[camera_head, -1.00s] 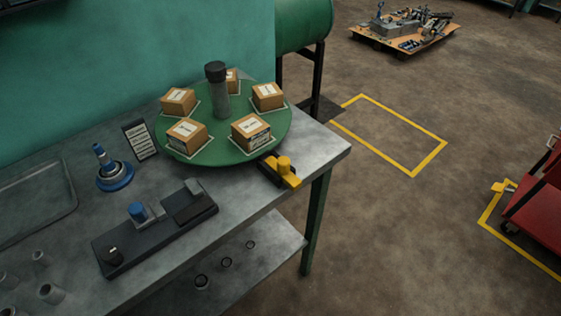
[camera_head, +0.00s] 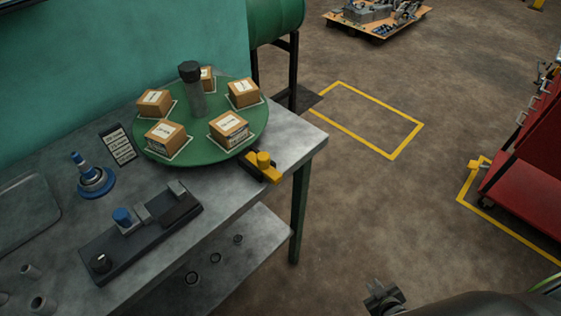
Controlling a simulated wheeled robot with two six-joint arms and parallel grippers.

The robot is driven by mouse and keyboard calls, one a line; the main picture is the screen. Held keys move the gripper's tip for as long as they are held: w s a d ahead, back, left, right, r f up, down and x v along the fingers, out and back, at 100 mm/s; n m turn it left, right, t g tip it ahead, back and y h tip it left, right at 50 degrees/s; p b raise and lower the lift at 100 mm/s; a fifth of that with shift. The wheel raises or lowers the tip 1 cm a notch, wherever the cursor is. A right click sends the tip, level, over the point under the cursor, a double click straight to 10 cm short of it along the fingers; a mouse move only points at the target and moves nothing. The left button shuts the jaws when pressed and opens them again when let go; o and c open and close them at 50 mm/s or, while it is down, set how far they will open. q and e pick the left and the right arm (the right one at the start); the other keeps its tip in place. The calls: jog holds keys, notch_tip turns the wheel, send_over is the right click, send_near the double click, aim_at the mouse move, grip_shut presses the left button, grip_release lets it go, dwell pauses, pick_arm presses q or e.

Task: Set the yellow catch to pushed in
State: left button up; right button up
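The yellow catch (camera_head: 263,165) sits on a dark base at the right front edge of the metal workbench (camera_head: 292,140), beside the green round turntable (camera_head: 183,152). Its knob stands up from a yellow bar that reaches out past the turntable's rim. I cannot tell from this view whether it is pushed in. My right gripper (camera_head: 380,297) shows at the bottom, right of the bench and well apart from the catch. Its fingers are small and dark, and I cannot tell whether they are open. My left gripper is not in view.
Several cartons (camera_head: 229,128) stand on the turntable around a dark post (camera_head: 192,88). A red cart (camera_head: 530,165) stands at right. Floor between is clear.

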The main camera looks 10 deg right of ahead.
jog(key=w+r+n+t, duration=0.1)
jog(key=w+r, duration=0.2)
jog(key=r, duration=0.1)
jog(key=w+r+n+t+y, duration=0.1)
jog(key=w+r+t, duration=0.1)
jog(key=w+r, duration=0.1)
jog(key=w+r+n+t+y+p, duration=0.1)
jog(key=w+r+n, duration=0.1)
jog(key=w+r, duration=0.2)
jog(key=shift+a+r, duration=0.35)
jog(key=shift+r, duration=0.45)
grip_shut()
jog(key=w+a+r+n+t+y+p, duration=0.1)
jog(key=w+a+r+n+y, duration=0.15)
jog(key=r, duration=0.35)
jog(key=w+a+r+n+t+y, duration=0.1)
jog(key=w+r+n+t+y, duration=0.15)
jog(key=r, duration=0.35)
jog(key=s+a+r+n+g+y+p, duration=0.1)
jog(key=s+a+r+n+g+y, duration=0.1)
jog(key=a+r+n+g+y, duration=0.3)
jog(key=s+a+r+n+g+y+p, duration=0.2)
jog(key=a+r+n+g+y, duration=0.3)
jog(key=r+n, duration=0.8)
notch_tip(320, 180, up, 3)
jog(key=shift+s+a+n+y, duration=0.3)
jog(key=shift+a+y, duration=0.1)
jog(key=shift+a, duration=0.45)
jog(key=shift+w, duration=0.1)
